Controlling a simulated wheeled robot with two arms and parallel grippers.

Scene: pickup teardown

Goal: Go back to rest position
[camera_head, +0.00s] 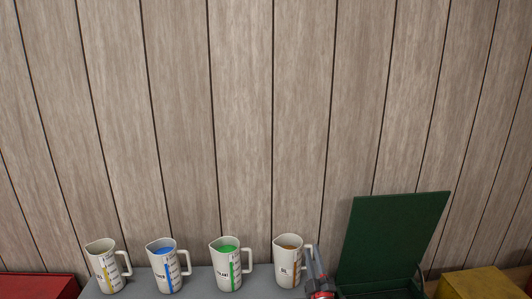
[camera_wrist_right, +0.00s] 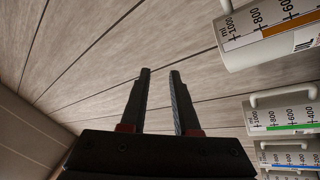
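My right gripper (camera_head: 316,266) shows at the bottom edge of the head view, pointing up, just right of the jug with the orange scale (camera_head: 289,262) and close to its handle. Whether they touch is unclear. In the right wrist view its two fingers (camera_wrist_right: 160,72) stand apart with nothing between them, with only the plank wall beyond. The orange-scale jug (camera_wrist_right: 270,42) lies to the right in that view. My left gripper is in neither view.
Jugs with green (camera_head: 227,265), blue (camera_head: 166,267) and yellow (camera_head: 106,267) scales stand upright in a row on a grey surface (camera_head: 201,284). An open green box (camera_head: 393,238) and a yellow box (camera_head: 478,284) are right, a red box (camera_head: 38,286) left. Space above is clear.

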